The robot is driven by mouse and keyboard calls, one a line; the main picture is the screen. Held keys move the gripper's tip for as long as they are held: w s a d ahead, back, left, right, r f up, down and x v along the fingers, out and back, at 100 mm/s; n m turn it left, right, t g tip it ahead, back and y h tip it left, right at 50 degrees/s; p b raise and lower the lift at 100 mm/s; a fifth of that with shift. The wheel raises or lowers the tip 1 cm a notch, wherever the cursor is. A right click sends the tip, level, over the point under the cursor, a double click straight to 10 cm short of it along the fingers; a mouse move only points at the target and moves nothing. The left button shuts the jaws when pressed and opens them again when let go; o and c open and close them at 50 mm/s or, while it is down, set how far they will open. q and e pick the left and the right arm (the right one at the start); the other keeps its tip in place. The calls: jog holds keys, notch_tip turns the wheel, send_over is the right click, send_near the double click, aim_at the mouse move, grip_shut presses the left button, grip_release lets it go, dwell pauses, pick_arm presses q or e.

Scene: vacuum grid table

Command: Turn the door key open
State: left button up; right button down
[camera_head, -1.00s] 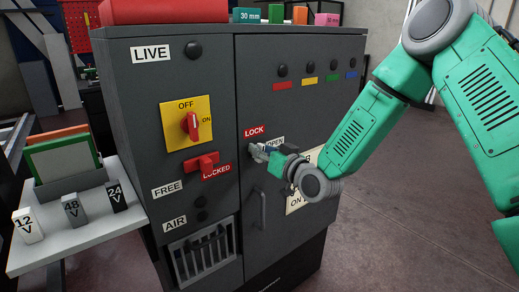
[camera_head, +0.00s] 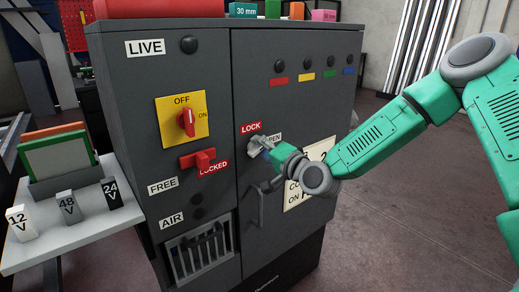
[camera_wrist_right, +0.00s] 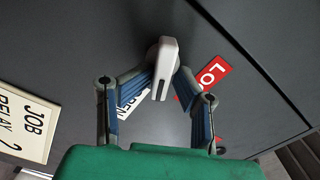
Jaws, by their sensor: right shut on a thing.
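The grey cabinet door (camera_head: 310,125) is shut. The key is a pale flat bow with a slot (camera_wrist_right: 164,70), seated in the door between the red LOCK label (camera_head: 251,127) and the white OPEN label (camera_head: 274,138). In the head view it is mostly hidden by my right gripper (camera_head: 260,149). In the right wrist view my right gripper (camera_wrist_right: 165,82) has its blue-padded fingers closed on both sides of the key. The fingers partly cover both labels. My left gripper is not in view.
A door handle (camera_head: 260,204) stands out below the key. A yellow OFF/ON switch (camera_head: 184,121) and red lever (camera_head: 199,161) are on the left panel. A side shelf (camera_head: 70,246) holds voltage blocks. Floor right of the cabinet is clear.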

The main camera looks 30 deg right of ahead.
jog(key=shift+w+d+f+m+b, duration=0.1)
jog(key=shift+m+b, duration=0.3)
jog(key=shift+m, duration=0.55)
jog(key=shift+d+f+m+b, duration=0.1)
jog(key=shift+m+b, duration=0.25)
jog(key=shift+m, duration=0.6)
jog(key=c, duration=1.6)
grip_release()
jog(key=shift+o, duration=0.2)
jog(key=shift+w+f, duration=0.1)
jog(key=shift+f, duration=0.05)
